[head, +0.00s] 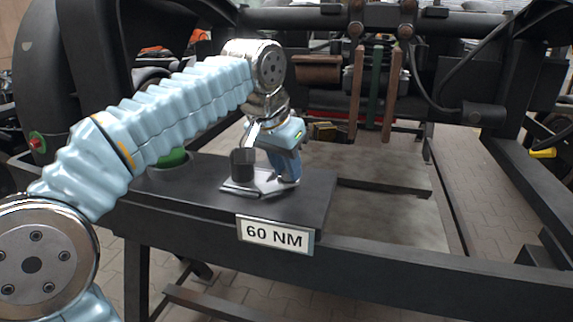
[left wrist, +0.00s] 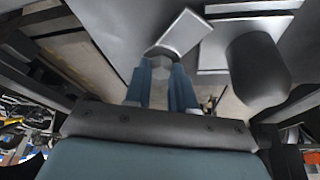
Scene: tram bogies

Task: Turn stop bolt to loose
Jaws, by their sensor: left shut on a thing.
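My left gripper (head: 285,168) points down at a small metal plate (head: 250,188) on the dark bench. In the left wrist view, its two blue fingers (left wrist: 160,82) are shut on a grey hexagonal bolt head (left wrist: 161,64), taken as the stop bolt. A flat light-grey metal piece (left wrist: 186,33) slants away just beyond the bolt head. In the head view the fingers hide the bolt. A black cylinder (head: 243,170) stands on the plate beside the gripper; it also shows at the right in the left wrist view (left wrist: 258,65). My right gripper is not in view.
A "60 NM" sign (head: 275,235) is fixed to the front of the dark bench (head: 310,210). A green round part (head: 172,160) lies behind my left arm. The black bogie frame (head: 450,255) with beams and hoses fills the right and back.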

